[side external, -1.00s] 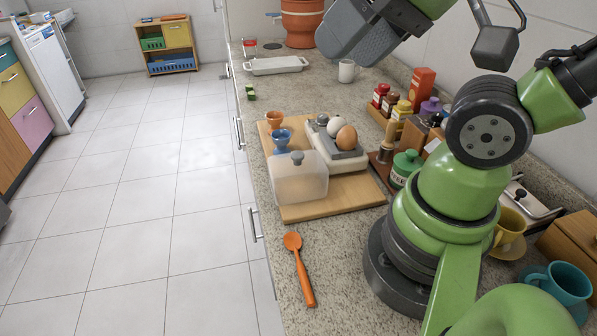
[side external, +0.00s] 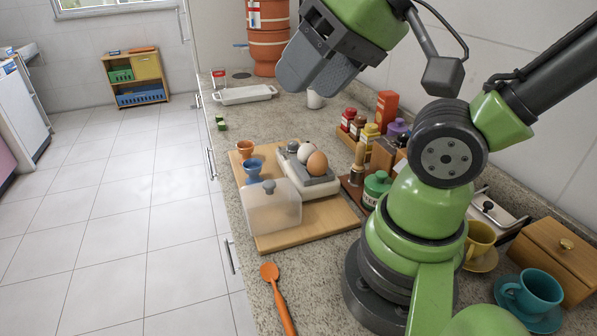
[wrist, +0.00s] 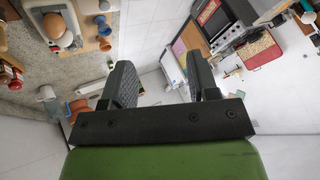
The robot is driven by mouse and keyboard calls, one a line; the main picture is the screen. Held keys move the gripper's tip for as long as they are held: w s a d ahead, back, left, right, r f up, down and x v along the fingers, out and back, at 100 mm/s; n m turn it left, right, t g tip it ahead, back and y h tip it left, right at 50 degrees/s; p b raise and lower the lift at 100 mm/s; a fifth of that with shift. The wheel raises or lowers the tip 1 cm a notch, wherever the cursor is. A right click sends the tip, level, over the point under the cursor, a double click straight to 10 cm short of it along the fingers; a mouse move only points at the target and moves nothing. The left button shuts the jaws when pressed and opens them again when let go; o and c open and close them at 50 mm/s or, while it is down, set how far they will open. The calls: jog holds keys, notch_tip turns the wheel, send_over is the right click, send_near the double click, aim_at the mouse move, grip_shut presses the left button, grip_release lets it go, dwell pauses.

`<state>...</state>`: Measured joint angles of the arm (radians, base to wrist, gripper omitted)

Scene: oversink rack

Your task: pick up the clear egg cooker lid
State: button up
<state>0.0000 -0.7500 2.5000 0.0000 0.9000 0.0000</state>
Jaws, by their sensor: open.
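The clear egg cooker lid (side external: 272,210) is a frosted, see-through box with a grey knob (side external: 269,187). It rests at the front left of a wooden board (side external: 305,236). The white egg cooker base (side external: 309,190) stands just behind it, holding a brown egg (side external: 317,163) and a white egg (side external: 306,149). My gripper (side external: 308,82) is high above the counter, well beyond the lid and clear of it. In the wrist view my gripper (wrist: 162,85) has its fingers wide apart with nothing between them; the cooker base (wrist: 58,35) shows at upper left.
An orange egg cup (side external: 245,149) and a blue one (side external: 253,169) stand on the board left of the cooker. Spice jars (side external: 358,125) and a green-lidded jar (side external: 376,188) stand to the right. An orange spoon (side external: 278,298) lies in front.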

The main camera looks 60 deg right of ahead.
jog(key=shift+o, duration=0.4)
jog(key=o, duration=0.8)
jog(key=n+g+h, duration=0.2)
jog(key=n+g, duration=0.5)
jog(key=n, duration=0.5)
send_over(270, 192)
jog(key=f, duration=1.5)
jog(key=shift+w+f, duration=0.2)
jog(key=shift+f, duration=0.2)
jog(key=shift+n, duration=0.5)
jog(key=f, duration=0.5)
jog(key=shift+d+f, duration=0.1)
jog(key=shift+d, duration=0.15)
jog(key=shift+w+d+f, duration=0.1)
jog(key=shift+d+f, duration=0.05)
jog(key=shift+f, duration=2.8)
